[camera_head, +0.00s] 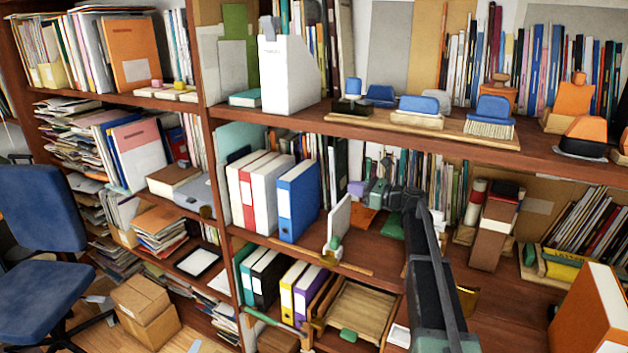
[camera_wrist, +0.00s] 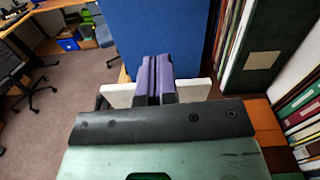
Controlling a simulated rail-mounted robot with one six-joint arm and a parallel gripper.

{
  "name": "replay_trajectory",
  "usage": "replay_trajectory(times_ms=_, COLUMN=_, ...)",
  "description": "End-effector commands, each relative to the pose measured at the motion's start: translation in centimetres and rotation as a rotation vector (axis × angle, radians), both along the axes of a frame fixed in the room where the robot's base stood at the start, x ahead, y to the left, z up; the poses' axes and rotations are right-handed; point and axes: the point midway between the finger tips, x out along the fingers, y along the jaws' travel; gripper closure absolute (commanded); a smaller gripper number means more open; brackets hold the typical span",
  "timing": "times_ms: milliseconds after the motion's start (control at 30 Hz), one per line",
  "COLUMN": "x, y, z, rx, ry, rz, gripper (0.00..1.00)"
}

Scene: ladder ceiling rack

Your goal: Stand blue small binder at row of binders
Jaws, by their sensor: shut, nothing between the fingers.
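The blue binder (camera_head: 298,203) stands upright on the middle shelf, at the right end of a row of binders. The row's white binders with red and dark labels (camera_head: 252,190) are to its left. My gripper (camera_head: 357,188) is to the right of the blue binder, at about its upper half, with its fingers pointing toward it. The purple fingers (camera_wrist: 153,76) are closed together and empty. In the wrist view, the blue binder's broad side (camera_wrist: 165,38) fills the space ahead of the fingertips. The head view shows a gap between fingertips and binder.
A white upright panel (camera_head: 339,222) stands between the blue binder and my arm; a white edge (camera_wrist: 196,91) shows under the fingers. Books and folders (camera_wrist: 255,45) line the shelf back. The upper shelf (camera_head: 400,133) holds brushes above. A wooden tray (camera_head: 358,311) lies below.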

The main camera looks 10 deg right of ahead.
Motion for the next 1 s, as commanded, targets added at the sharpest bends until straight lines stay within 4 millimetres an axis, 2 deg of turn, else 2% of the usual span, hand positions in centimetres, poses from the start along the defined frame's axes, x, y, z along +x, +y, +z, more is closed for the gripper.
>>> replay_trajectory(times_ms=200, x=0.0, y=0.2, z=0.2, rx=0.052, ry=0.051, rz=-0.004, gripper=1.0)
replay_trajectory(times_ms=333, x=0.7, y=1.1, z=0.2, rx=0.05, ry=0.05, rz=-0.002, gripper=1.0)
replay_trajectory(times_ms=800, x=6.7, y=8.9, z=0.1, rx=0.048, ry=0.049, rz=-0.001, gripper=1.0)
replay_trajectory(times_ms=1000, x=8.2, y=10.9, z=0.1, rx=0.048, ry=0.049, rz=-0.002, gripper=1.0)
